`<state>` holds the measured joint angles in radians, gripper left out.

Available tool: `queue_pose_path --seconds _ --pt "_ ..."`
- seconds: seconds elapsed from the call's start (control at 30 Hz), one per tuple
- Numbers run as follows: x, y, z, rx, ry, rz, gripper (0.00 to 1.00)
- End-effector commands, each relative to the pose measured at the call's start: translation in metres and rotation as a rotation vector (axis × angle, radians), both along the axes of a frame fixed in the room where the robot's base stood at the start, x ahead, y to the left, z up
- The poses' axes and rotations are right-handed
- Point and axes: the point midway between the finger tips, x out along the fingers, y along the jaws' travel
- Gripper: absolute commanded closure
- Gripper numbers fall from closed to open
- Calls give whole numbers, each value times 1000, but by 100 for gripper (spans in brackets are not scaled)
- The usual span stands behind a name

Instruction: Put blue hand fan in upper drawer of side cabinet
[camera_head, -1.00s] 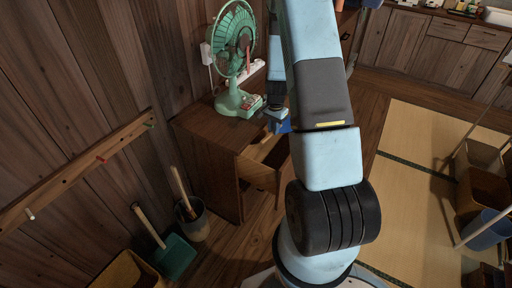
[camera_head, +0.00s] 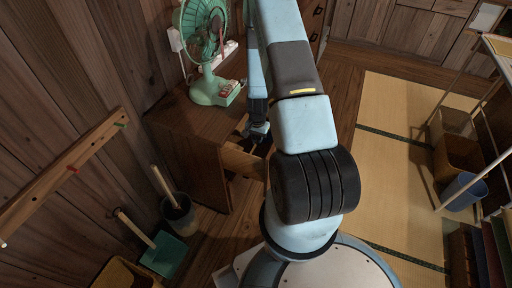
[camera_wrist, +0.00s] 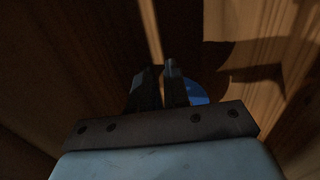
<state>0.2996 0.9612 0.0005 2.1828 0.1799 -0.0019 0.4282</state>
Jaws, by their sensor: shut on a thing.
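The wooden side cabinet (camera_head: 182,125) stands against the wall left of my arm. Its upper drawer (camera_head: 243,161) is pulled out, partly hidden behind my arm. My gripper (camera_head: 258,134) is at the drawer opening, pointing down. In the wrist view the fingers of my gripper (camera_wrist: 160,72) are close together, with shadowed wooden surfaces around them. A piece of the blue hand fan (camera_wrist: 197,93) shows just right of the fingers, and my gripper is shut on it. Most of the fan is hidden by the fingers, and I cannot make it out in the head view.
A green electric fan (camera_head: 208,50) stands on the cabinet top, close to my forearm. A bucket (camera_head: 180,216) and a teal dustpan (camera_head: 165,254) are on the floor at left. A shelf rack with a blue bin (camera_head: 464,191) stands at right. The tatami (camera_head: 390,170) between is clear.

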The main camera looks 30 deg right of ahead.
Motion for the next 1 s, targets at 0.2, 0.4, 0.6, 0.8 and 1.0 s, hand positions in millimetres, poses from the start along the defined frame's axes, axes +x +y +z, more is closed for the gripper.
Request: queue_pose_path --seconds 0.2,0.4,0.6,0.8,1.0 --pt "1 1 -15 0 0 2 100" --pt "0 1 -30 0 1 1 100" --pt "0 1 -54 0 1 1 100" --pt "1 1 -56 0 -1 1 100" --pt "1 1 -57 -1 -1 1 82"
